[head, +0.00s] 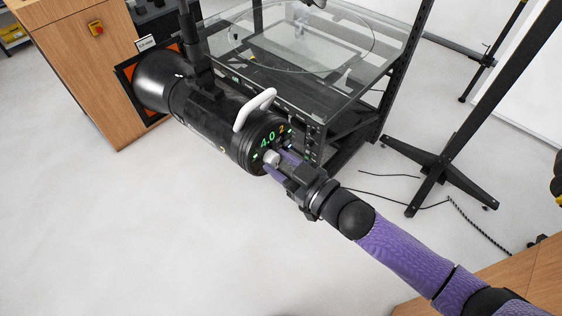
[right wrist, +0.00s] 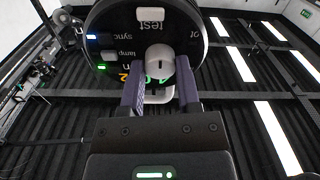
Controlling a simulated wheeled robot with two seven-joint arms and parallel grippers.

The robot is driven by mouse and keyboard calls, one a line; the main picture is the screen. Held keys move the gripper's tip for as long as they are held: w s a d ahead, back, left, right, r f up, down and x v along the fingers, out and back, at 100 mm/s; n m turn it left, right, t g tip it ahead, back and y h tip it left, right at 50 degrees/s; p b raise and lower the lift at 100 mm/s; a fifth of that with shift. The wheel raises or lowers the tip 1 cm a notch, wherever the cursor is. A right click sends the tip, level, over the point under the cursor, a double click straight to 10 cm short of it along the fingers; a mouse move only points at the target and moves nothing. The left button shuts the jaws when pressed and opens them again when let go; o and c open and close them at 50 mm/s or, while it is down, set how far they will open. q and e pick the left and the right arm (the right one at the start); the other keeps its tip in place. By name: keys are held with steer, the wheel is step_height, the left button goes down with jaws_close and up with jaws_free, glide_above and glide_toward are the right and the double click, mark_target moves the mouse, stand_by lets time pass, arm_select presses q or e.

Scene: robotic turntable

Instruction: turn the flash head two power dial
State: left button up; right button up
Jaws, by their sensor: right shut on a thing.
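The flash head (head: 215,115) is a black cylinder with a wide reflector at its far left end and a white handle (head: 255,108) on top. Its round rear panel faces me, with a green "4.0" and an orange "2" lit (head: 268,140). The pale power dial (head: 272,157) sits low on that panel; it also shows in the right wrist view (right wrist: 158,60). My right gripper (head: 284,160) is shut on the dial, one purple finger (right wrist: 159,82) on each side of it. In the right wrist view, the fingers partly hide the display. My left gripper is not in view.
A glass-topped turntable frame (head: 300,50) stands behind the flash head. A wooden cabinet (head: 75,70) with an orange-yellow switch is at the left. A black stand with splayed feet (head: 440,175) and loose cables are at the right. The front-left floor is clear.

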steer(key=shift+r+m+p, duration=0.2)
steer(key=shift+m+p, duration=0.45)
steer(key=shift+m, duration=0.45)
jaws_close()
steer(key=shift+f+m, duration=0.1)
steer(key=shift+m, duration=0.4)
steer(key=shift+f, duration=0.1)
steer(key=o, duration=1)
jaws_free()
steer(key=v, duration=1)
steer(key=shift+a+h, duration=0.15)
steer(key=shift+h, duration=0.15)
